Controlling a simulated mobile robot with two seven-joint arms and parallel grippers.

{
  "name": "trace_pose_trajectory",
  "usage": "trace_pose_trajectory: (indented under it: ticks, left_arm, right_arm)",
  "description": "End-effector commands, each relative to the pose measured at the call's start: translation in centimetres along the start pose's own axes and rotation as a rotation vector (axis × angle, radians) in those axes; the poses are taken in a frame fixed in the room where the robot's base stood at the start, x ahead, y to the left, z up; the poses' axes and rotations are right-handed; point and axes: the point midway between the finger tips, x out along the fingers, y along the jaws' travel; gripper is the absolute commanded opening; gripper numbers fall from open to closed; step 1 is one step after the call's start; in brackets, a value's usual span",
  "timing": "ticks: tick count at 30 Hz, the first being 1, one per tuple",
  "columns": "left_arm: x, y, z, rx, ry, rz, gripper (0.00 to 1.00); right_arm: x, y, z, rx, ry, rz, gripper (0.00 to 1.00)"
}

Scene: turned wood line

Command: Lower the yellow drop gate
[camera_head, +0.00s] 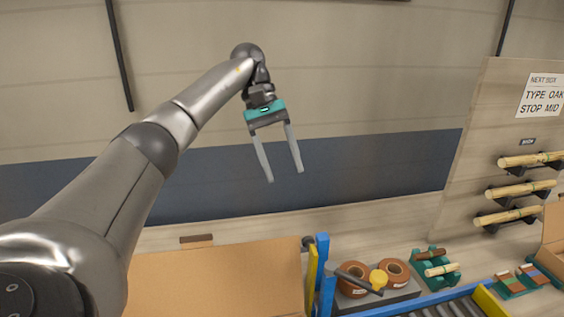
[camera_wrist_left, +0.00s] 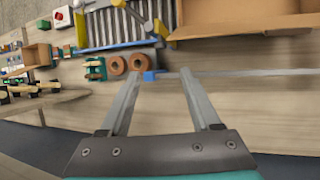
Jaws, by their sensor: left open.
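A yellow upright panel (camera_head: 312,266), which looks like the drop gate, stands beside blue posts (camera_head: 322,262) at the end of the roller conveyor. It appears raised; its lower part is cut off by the picture edge. In the left wrist view a yellow piece (camera_wrist_left: 161,28) shows by the conveyor end. My left gripper (camera_head: 285,176) is open and empty, high above and a little left of the gate, fingers pointing down. It also shows in the left wrist view (camera_wrist_left: 160,76), touching nothing. My right gripper is not in view.
A large cardboard box (camera_head: 215,275) lies left of the posts. Right of them are brown tape rolls (camera_head: 395,272) and a dark bar with a yellow knob (camera_head: 378,279). The roller conveyor (camera_head: 440,308) has another yellow strip (camera_head: 489,301). Wooden rods (camera_head: 520,190) hang on a signed board.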

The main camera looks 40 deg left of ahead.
Motion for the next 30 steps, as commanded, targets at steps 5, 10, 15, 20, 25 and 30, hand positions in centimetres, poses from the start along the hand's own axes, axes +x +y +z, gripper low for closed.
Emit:
trace_pose_trajectory:
  ticks: [5, 10, 15, 20, 25, 30]
  left_arm:
    - [0.0, 0.0, 0.0, 0.001, 0.0, 0.0, 0.63]
    - [0.9, 0.8, -0.5, -0.004, 0.015, -0.034, 0.43]
    - [2.7, 2.3, -1.9, -0.026, 0.086, -0.144, 0.24]
    - [3.1, 3.1, -3.0, -0.048, 0.161, -0.23, 0.06]
    - [3.5, 3.1, -3.5, -0.055, 0.191, -0.26, 0.0]
    - [5.5, 2.5, -3.9, -0.055, 0.188, -0.262, 0.0]
  right_arm:
    - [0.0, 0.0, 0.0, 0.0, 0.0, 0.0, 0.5]
    - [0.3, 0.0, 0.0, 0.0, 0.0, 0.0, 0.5]
    - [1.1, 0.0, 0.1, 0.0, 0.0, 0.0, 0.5]
    - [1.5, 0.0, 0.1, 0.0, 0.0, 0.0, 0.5]
    - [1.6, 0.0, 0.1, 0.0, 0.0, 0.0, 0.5]
    - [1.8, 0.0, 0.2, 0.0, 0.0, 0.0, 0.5]
